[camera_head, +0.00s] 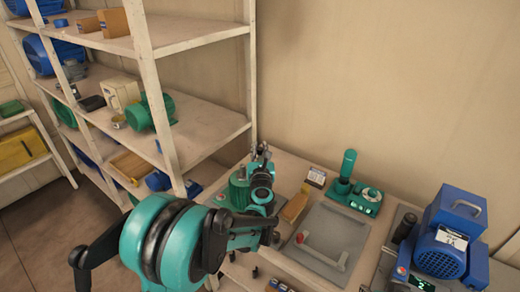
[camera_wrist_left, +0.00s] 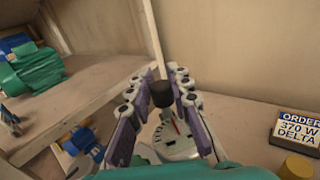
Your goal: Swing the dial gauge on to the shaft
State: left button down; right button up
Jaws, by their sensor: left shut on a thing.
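My left gripper (camera_head: 260,160) is over the green motor (camera_head: 238,193) at the left end of the bench. In the left wrist view its fingers (camera_wrist_left: 160,82) are shut on a black knob (camera_wrist_left: 163,95). A pale round dial with a red mark, which looks like the dial gauge (camera_wrist_left: 180,142), shows just below the knob between the fingers. The shaft is hidden or too small to tell, and I cannot tell whether the gauge touches it. My right gripper is not in view.
An order card (camera_head: 316,176), a wooden block (camera_head: 295,207) and a grey tray (camera_head: 335,222) are right of the gripper. A shelf rack (camera_head: 205,135) rises close on the left.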

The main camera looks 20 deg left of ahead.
pick_arm(q)
jog(key=shift+m+h, duration=0.6)
jog(key=shift+h, duration=0.3)
jog(key=shift+t, duration=0.3)
jog(key=c, duration=1.3)
grip_release()
jog(key=shift+c, duration=0.2)
jog(key=s+d, duration=0.2)
jog(key=s, duration=0.9)
jog(key=shift+s, duration=0.4)
